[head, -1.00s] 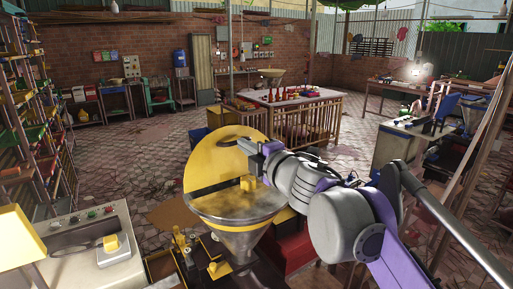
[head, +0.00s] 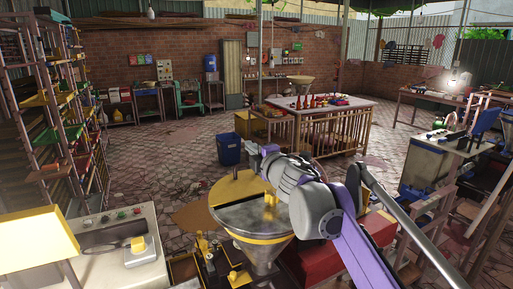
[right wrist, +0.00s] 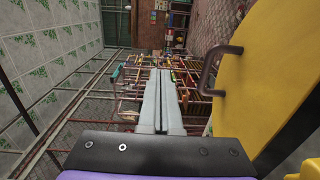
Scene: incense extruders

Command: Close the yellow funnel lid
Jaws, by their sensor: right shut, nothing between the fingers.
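The funnel (head: 262,245) is a grey metal cone with a yellow rim, standing at the lower centre of the head view. Its yellow half-disc lid (head: 235,189) is hinged across the middle and lies low at the back, looking slightly raised; whether it touches the rim is unclear. In the right wrist view the lid (right wrist: 265,75) fills the right side, with a dark handle (right wrist: 210,72). My right gripper (head: 256,153) is shut and empty beside the lid's far edge; its closed fingers show in the wrist view (right wrist: 160,85). My left gripper is not in view.
A grey control box (head: 105,250) stands left of the funnel. A red box (head: 330,262) is under my right arm. A blue bin (head: 229,149) stands on the floor behind. A table (head: 320,112) with red items is farther back. Shelves (head: 50,110) line the left.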

